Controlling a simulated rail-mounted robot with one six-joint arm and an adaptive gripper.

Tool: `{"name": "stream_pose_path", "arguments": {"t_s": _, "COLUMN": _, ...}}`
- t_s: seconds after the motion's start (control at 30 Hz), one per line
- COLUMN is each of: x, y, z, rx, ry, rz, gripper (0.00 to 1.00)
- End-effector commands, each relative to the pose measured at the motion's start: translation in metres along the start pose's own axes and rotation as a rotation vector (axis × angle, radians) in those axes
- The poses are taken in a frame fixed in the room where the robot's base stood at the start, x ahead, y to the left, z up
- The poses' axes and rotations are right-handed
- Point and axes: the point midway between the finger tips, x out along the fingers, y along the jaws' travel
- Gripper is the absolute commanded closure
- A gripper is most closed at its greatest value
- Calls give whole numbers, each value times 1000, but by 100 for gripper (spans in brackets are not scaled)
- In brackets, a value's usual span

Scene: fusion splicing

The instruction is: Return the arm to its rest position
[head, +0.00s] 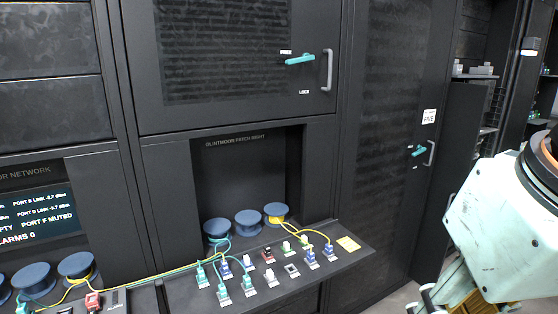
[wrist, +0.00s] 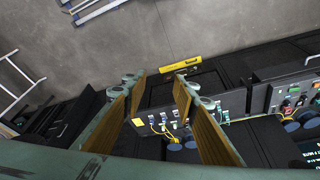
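My gripper (wrist: 159,84) shows in the wrist view with its two fingers apart. Tan pads line the insides of the fingers, and nothing is held between them. Past the fingertips are grey floor and dark cabinets, apart from the gripper. In the head view, a pale part of my arm (head: 505,225) fills the right edge, in front of the cabinets. The fingers cannot be made out clearly in the head view.
A shelf (head: 345,262) with several coloured connectors and blue spools (head: 248,222) juts out left of my arm. A cabinet door (head: 385,130) with a teal handle (head: 418,151) stands behind. The wrist view shows a yellow bar (wrist: 185,67) and a ladder-like frame (wrist: 15,75).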

Motion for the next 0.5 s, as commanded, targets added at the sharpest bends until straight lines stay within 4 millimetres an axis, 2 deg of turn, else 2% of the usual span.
{"name": "stream_pose_path", "arguments": {"t_s": 0.2, "x": 3, "y": 2, "z": 18, "rx": 12, "ry": 8, "rz": 2, "gripper": 74}}
{"name": "stream_pose_path", "arguments": {"t_s": 0.5, "x": 3, "y": 2, "z": 20, "rx": 14, "ry": 9, "rz": 3, "gripper": 74}}
